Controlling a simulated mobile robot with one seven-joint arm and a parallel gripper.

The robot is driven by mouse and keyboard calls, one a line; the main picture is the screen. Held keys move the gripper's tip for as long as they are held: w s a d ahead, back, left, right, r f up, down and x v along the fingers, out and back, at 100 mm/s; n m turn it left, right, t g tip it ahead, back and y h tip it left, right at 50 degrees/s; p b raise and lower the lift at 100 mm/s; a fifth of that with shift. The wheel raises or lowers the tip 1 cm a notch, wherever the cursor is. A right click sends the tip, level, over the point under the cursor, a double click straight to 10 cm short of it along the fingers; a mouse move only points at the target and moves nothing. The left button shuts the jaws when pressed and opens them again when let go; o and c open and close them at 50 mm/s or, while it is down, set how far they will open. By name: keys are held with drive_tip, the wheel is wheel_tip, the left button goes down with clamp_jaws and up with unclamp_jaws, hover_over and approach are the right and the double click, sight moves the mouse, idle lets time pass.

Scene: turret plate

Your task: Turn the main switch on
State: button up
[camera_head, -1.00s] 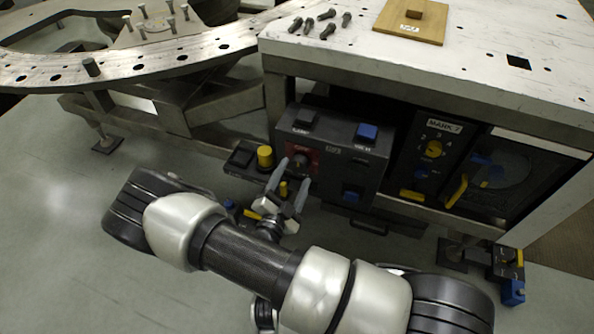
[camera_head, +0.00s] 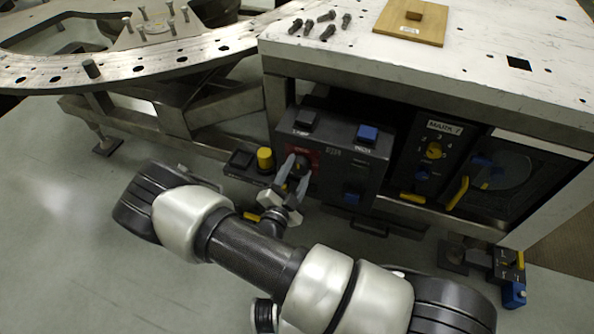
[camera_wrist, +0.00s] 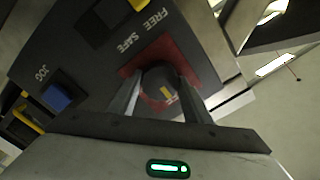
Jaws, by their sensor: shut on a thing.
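The main switch is a dark round knob (camera_wrist: 159,80) with a yellow mark on a red plate (camera_wrist: 183,56). It sits on the front of a dark control box (camera_head: 340,148), where the red plate also shows in the head view (camera_head: 314,156). My gripper (camera_head: 294,166) is at the knob, its two grey fingers on either side of it. In the wrist view my gripper (camera_wrist: 162,88) is shut on the knob. The fingers hide part of the knob and plate in the head view.
The box also has a blue button (camera_head: 367,132) labelled JOG and a dark switch (camera_head: 305,121) above the red plate. A yellow button (camera_head: 265,157) stands left of the box. A MARK 7 panel (camera_head: 436,150) and a window (camera_head: 500,172) are to the right.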

drive_tip(key=m+p, duration=0.1)
drive_tip(key=m, duration=0.3)
drive_tip(key=m+p, duration=0.1)
drive_tip(key=m, duration=0.3)
drive_tip(key=shift+m, duration=0.3)
drive_tip(key=m, duration=0.4)
drive_tip(key=shift+m+p, duration=0.3)
drive_tip(key=shift+p, duration=0.1)
drive_tip(key=m, duration=0.4)
drive_tip(key=shift+a+m+p, duration=0.1)
drive_tip(key=shift+m+p, duration=0.2)
drive_tip(key=shift+p, duration=0.05)
drive_tip(key=o, duration=1.1)
drive_tip(key=shift+c, duration=0.2)
